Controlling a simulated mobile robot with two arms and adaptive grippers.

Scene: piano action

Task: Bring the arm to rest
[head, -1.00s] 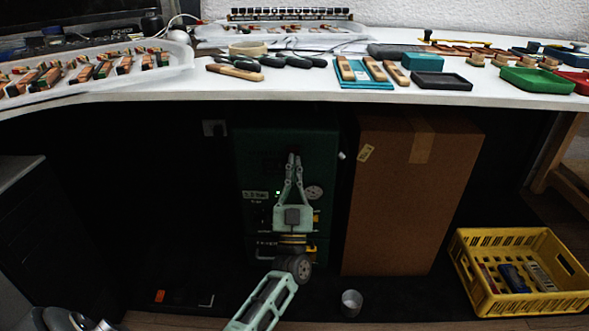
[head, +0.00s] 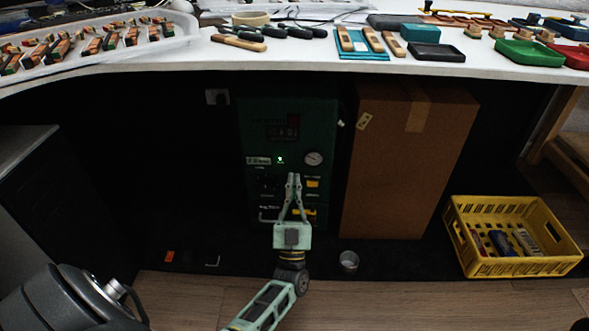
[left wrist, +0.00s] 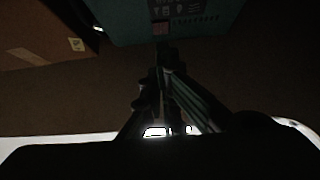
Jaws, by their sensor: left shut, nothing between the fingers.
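My left gripper (head: 294,178) is pale green and points up in the head view, in front of the dark green machine under the worktop. Its fingertips are together with nothing between them, and it stands below the worktop's front edge. In the left wrist view the shut fingers (left wrist: 162,55) are dark and point toward the machine's panel (left wrist: 185,18). I cannot tell the gap between fingertips and panel. My right gripper is not seen in either view.
The green machine (head: 260,130) and a tall cardboard box (head: 405,165) stand under the white worktop (head: 300,55). A yellow crate (head: 520,268) and a small metal cup (head: 348,261) are on the floor. Trays and tools lie on the worktop. Dark open space lies left of the machine.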

